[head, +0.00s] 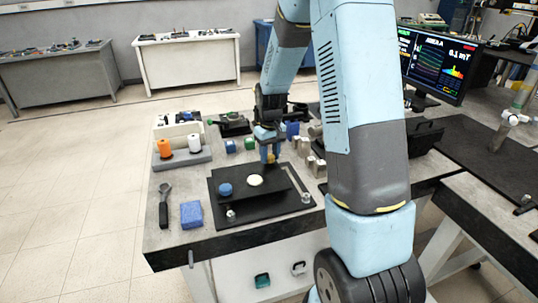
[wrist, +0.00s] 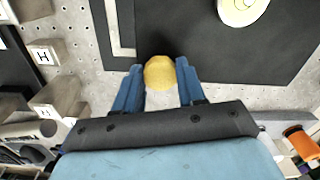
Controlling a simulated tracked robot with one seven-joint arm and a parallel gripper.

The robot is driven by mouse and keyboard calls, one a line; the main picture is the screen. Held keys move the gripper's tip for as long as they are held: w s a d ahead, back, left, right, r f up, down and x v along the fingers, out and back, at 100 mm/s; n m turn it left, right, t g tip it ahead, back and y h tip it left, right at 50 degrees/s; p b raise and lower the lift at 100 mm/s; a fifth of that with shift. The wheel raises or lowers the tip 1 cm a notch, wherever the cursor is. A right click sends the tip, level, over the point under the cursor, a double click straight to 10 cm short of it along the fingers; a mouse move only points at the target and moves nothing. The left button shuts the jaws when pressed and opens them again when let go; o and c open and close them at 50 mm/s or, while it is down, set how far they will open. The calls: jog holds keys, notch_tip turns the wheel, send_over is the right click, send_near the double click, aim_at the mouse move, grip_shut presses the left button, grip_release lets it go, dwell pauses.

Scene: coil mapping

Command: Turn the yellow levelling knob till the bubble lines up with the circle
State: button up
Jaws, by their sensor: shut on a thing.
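The yellow levelling knob (wrist: 160,72) sits between the two blue fingers of my gripper (wrist: 160,88) in the wrist view, and the fingers are shut on it. The pale round bubble level (head: 255,180) lies on the plate. It is partly cut off at the top of the wrist view (wrist: 240,8). The bubble and circle are too small to read. A blue knob (head: 225,190) stands at the plate's left corner.
Orange and white spools (head: 165,147) stand on a grey holder to the left. A wrench (head: 164,205) and a blue sponge-like block (head: 191,214) lie at the front left. Metal blocks (head: 311,160) stand close to the right of my gripper. A monitor (head: 432,65) is at the right.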

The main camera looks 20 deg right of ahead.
aim_at(270, 155)
jog(key=m, duration=0.5)
jog(key=shift+f+m, duration=0.15)
jog(key=shift+m, duration=0.15)
jog(key=m, duration=0.5)
dwell(0.4)
jog(key=o, duration=1.1)
jog(key=shift+c, duration=0.2)
jog(key=shift+a, duration=0.1)
notch_tip(270, 155, up, 14)
jog(key=shift+w+d, duration=0.15)
jog(key=shift+d, duration=0.1)
jog(key=shift+f, duration=0.1)
